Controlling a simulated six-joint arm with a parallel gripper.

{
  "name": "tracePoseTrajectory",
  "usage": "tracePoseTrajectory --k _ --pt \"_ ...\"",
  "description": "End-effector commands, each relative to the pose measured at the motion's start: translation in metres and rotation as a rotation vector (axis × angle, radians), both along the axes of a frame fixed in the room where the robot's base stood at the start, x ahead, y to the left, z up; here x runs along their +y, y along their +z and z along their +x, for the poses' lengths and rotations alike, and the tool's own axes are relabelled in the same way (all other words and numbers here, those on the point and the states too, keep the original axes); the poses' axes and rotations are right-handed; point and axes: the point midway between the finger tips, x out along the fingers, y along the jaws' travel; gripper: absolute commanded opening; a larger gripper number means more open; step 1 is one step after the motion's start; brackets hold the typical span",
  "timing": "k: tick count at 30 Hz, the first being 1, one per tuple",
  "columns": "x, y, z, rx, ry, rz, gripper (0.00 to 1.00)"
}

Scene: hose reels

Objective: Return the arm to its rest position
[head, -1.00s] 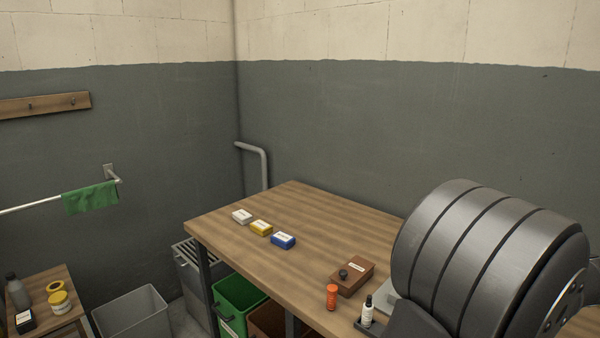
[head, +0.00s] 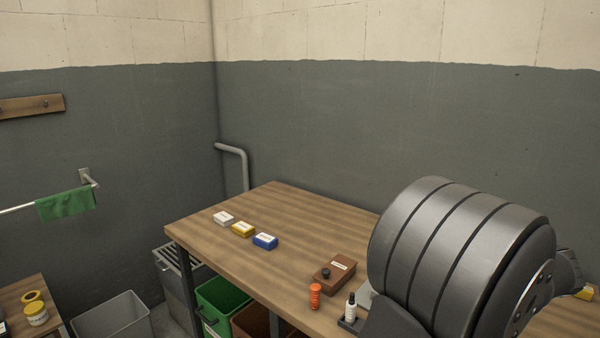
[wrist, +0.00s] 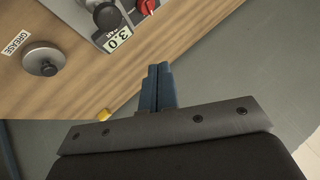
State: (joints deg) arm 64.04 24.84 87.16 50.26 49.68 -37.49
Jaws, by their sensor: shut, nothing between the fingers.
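My gripper (wrist: 158,88) shows in the wrist view. Its two blue fingers are pressed together with nothing between them. They are over or near the edge of a wooden surface (wrist: 190,45), apart from the things on it. In the head view my large grey arm link (head: 455,255) fills the lower right and hides part of the workbench (head: 290,215). The gripper itself does not show in the head view.
The wrist view shows a knobbed panel (wrist: 90,22) and a grey round lid (wrist: 43,58).

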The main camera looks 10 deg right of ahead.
Motion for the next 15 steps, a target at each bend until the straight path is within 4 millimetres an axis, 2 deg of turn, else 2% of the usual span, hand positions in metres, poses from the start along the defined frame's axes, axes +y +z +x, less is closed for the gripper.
tracePoseTrajectory --k 1,7,8,9,15 --pt "0.001 -0.016 0.0 0.005 0.0 0.01 0.0" --pt "0.001 -0.055 0.0 0.004 -0.001 0.009 0.0" --pt "0.0 -0.053 0.0 0.002 -0.001 0.004 0.0" --pt "-0.001 -0.039 0.0 0.0 0.001 -0.002 0.0" --pt "0.0 0.001 0.0 0.001 0.001 0.0 0.0"
